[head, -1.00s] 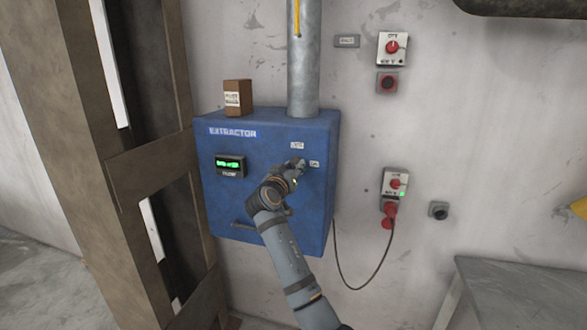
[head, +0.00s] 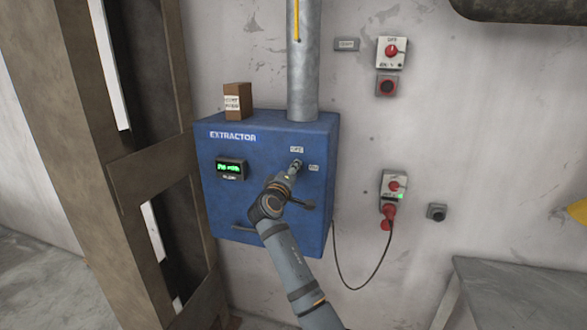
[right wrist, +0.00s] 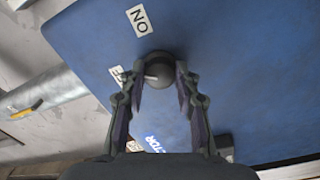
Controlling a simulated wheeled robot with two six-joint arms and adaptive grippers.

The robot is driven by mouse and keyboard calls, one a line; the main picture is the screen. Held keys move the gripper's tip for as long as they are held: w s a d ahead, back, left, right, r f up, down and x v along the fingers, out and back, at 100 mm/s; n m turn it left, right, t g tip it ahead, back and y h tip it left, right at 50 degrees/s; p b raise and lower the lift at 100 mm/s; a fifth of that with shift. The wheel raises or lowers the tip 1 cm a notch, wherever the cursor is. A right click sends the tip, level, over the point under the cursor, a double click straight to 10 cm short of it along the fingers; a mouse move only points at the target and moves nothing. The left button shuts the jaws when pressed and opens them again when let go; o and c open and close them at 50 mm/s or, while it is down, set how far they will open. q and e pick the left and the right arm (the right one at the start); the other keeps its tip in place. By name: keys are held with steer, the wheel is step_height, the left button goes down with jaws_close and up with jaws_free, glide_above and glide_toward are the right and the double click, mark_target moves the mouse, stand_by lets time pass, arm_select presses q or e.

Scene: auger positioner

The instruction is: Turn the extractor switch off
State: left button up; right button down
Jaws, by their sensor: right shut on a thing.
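The blue extractor box (head: 215,190) hangs on the wall with its front towards me. The knob's pointer direction is hard to tell. My left gripper is out of view.
A green-lit display (head: 230,168) is on the box's left side, and a small brown block (head: 238,101) sits on top. A metal duct (head: 303,60) rises from the box. Red-knobbed wall switches (head: 391,52) and a plugged cable (head: 385,250) are to the right.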

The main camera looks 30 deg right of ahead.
steer(key=shift+n+p, duration=2)
steer(key=shift+n, duration=1.3)
steer(key=shift+f, duration=0.1)
steer(key=c, duration=1)
jaws_free()
